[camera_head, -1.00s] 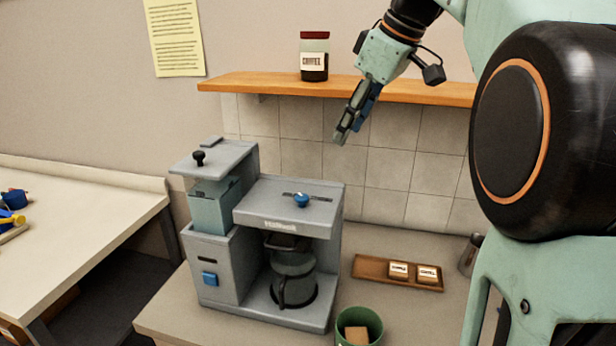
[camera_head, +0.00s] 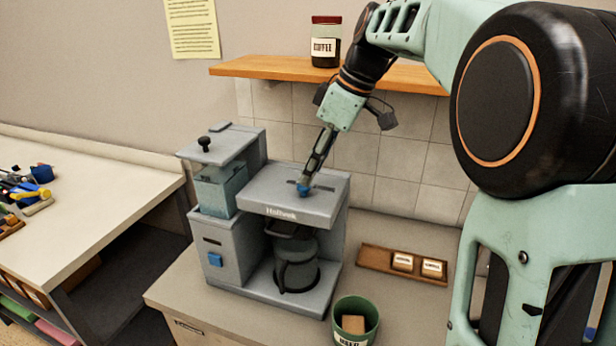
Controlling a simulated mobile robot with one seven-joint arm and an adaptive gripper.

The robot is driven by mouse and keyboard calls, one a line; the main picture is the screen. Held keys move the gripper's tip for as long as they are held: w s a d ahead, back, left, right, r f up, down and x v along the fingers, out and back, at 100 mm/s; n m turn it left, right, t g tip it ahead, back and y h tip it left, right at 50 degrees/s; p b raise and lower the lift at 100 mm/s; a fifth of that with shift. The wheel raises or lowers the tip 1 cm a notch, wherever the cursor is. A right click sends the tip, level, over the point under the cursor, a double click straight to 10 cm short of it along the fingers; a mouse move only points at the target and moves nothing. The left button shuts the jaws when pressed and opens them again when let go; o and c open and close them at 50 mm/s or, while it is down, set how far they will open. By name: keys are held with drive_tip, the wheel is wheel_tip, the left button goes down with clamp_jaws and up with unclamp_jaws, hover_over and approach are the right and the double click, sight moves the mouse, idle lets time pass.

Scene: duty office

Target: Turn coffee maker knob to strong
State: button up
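The grey coffee maker (camera_head: 232,255) stands on the counter, with a glass carafe (camera_head: 296,265) in its bay. Its blue knob (camera_head: 303,189) is on the flat top, beside a dark slot-like marking. My gripper (camera_head: 306,183) points down from above right, with its fingertips at the knob. The fingers cover part of the knob. They look close together, but I cannot tell whether they grip the knob or only stand over it. The knob's pointer and any setting labels are too small to read.
A wooden shelf (camera_head: 270,68) with a coffee jar (camera_head: 325,45) is behind my arm. A wooden tray (camera_head: 375,259) with two small labelled blocks and a green bin (camera_head: 352,335) stand to the right of the coffee maker. A cluttered desk (camera_head: 110,205) is at left.

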sight(304, 190)
drive_tip(key=shift+x, duration=1.7)
clamp_jaws()
